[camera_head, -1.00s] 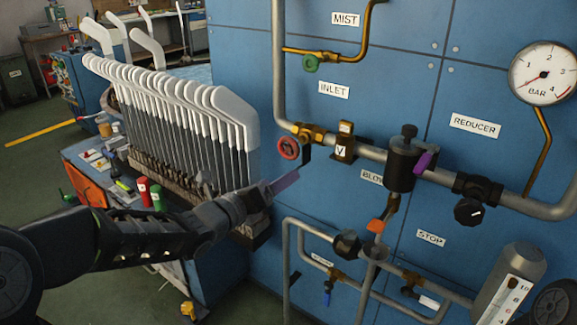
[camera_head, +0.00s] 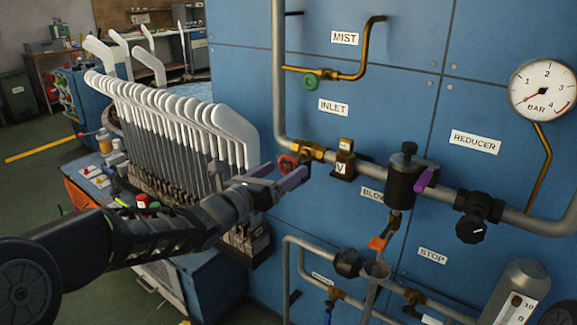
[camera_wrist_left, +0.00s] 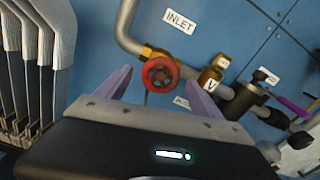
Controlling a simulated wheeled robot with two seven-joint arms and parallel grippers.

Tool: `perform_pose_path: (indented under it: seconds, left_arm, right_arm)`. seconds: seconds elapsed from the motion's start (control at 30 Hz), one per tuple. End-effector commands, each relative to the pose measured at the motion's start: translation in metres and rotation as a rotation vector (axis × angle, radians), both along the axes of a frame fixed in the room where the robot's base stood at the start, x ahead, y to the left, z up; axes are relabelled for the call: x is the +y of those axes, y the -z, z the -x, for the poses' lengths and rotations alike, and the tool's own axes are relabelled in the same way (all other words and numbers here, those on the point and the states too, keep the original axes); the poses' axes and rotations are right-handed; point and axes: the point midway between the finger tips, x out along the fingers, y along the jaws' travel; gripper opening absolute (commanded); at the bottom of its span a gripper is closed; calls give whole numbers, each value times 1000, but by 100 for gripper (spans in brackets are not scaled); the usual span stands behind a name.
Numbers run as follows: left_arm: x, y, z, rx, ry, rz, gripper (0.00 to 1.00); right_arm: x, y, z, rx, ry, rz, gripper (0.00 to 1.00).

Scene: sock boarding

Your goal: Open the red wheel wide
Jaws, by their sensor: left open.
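The red wheel (camera_head: 287,165) is a small round handwheel on a brass valve below the INLET label. My left gripper (camera_head: 282,175) is open, with its purple fingers close to the wheel in the head view and partly covering it. In the left wrist view the red wheel (camera_wrist_left: 160,74) shows between the two spread fingers, a little beyond their tips. I cannot tell whether a finger touches it. My right gripper is not in view.
Several white-topped sock boards (camera_head: 185,115) stand in a row left of the wheel. A brass block (camera_head: 344,160) and a dark reducer (camera_head: 403,178) sit on the pipe to its right. A green wheel (camera_head: 310,81) is above. A gauge (camera_head: 544,89) hangs at upper right.

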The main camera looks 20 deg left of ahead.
Motion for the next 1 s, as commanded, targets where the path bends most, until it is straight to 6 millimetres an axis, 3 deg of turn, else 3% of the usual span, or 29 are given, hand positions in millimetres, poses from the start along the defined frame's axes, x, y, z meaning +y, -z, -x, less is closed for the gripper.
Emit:
perform_pose_path:
  seconds: [0.2,0.53,1.0]
  left_arm:
    - [-10,0,-24,1,1,0,77]
    - [-11,0,-27,0,1,0,76]
    - [-11,0,-27,0,1,0,37]
  right_arm:
    - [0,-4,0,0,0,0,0]
    - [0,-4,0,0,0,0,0]
    - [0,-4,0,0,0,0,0]
